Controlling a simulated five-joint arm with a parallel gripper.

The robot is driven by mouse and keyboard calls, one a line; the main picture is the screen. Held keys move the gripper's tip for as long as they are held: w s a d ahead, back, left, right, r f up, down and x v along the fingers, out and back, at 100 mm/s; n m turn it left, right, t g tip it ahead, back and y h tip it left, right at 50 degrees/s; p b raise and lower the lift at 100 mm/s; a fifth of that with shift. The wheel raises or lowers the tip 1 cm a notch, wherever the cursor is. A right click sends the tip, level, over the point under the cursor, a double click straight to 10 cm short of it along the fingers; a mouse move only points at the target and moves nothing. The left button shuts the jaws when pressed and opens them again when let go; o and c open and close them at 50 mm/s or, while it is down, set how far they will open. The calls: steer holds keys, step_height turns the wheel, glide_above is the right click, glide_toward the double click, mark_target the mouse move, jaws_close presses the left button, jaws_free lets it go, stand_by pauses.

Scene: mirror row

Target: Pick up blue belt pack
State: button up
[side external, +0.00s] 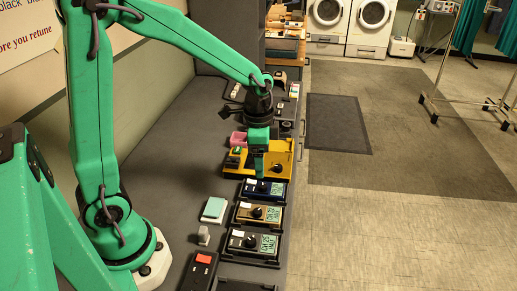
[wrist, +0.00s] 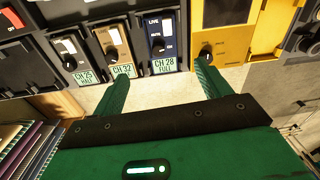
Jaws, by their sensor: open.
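The blue belt pack (side external: 277,188) lies in a dark cradle in the row, between the yellow unit and the tan pack, in the side view. In the wrist view the blue belt pack (wrist: 161,28) shows a knob and a label reading "CH 28 FULL". Contact cannot be told.
A tan pack (side external: 272,215) marked CH 32 and a dark pack (side external: 267,241) marked CH 25 sit close on one side. A yellow unit (side external: 278,164) sits close on the other. A teal-topped block (side external: 214,208) and a black device with a red part (side external: 200,271) lie nearby.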

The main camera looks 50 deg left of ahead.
mark_target(264, 183)
steer(key=shift+w+f+m+g, duration=0.15)
steer(key=shift+w+f+m, duration=0.15)
steer(key=shift+f, duration=0.4)
steer(key=shift+w+f+m+g, duration=0.2)
steer(key=shift+w+f, duration=0.1)
steer(key=shift+f, duration=0.35)
steer(key=shift+f, duration=1.25)
steer(key=shift+f, duration=0.1)
steer(key=shift+f, duration=2.5)
steer(key=c, duration=1.2)
steer(key=shift+o, duration=0.2)
